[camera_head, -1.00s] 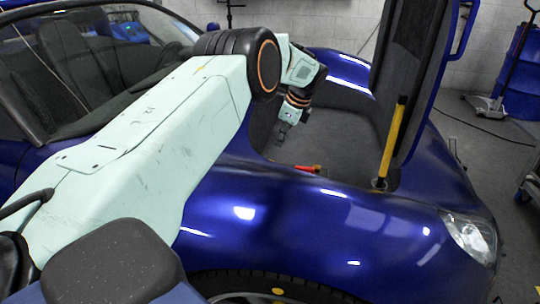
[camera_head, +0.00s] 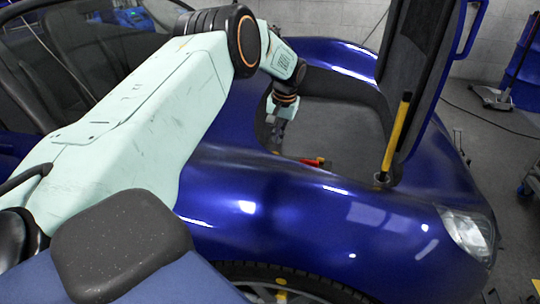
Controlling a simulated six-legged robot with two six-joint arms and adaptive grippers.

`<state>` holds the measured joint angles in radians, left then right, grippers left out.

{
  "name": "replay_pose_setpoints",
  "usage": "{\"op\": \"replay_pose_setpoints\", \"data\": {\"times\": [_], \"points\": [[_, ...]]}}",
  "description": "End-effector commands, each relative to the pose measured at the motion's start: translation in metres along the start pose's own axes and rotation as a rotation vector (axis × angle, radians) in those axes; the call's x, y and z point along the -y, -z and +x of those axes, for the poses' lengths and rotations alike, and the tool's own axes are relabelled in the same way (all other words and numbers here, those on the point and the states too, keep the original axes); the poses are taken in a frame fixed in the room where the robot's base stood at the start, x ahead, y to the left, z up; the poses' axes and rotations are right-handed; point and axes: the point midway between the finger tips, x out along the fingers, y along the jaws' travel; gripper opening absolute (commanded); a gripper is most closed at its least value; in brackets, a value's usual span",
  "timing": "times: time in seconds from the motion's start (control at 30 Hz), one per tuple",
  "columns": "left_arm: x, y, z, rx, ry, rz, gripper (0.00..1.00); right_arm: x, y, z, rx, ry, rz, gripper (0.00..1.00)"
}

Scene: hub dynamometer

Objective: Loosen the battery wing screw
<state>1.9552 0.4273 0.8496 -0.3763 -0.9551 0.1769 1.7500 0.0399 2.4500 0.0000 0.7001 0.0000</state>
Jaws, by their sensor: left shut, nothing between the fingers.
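My left gripper (camera_head: 276,146) is small and dark in the camera view. It points down into the open front compartment (camera_head: 340,125) of the blue car, near the compartment's left inner wall. It is shut with nothing seen in it. A small red item (camera_head: 314,162) shows at the compartment's near edge, to the right of my gripper and apart from it. I cannot tell whether it belongs to the battery. No wing screw can be made out; the near fender hides the compartment's lower near part. My right gripper is not in view.
The raised dark lid (camera_head: 425,80) stands over the compartment's right side. A yellow strut (camera_head: 397,135) rises at that side. The blue fender (camera_head: 290,205) and headlight (camera_head: 467,232) are nearest. A blue barrel (camera_head: 525,65) and a floor jack (camera_head: 492,97) stand behind.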

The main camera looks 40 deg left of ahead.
Motion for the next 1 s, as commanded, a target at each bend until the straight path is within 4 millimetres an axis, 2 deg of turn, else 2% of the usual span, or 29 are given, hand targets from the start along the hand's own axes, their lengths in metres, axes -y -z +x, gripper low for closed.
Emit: {"op": "replay_pose_setpoints", "data": {"times": [1.0], "points": [[0.023,-0.012,0.001,0.108,-0.156,-1.738,0.0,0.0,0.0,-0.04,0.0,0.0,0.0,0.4]]}}
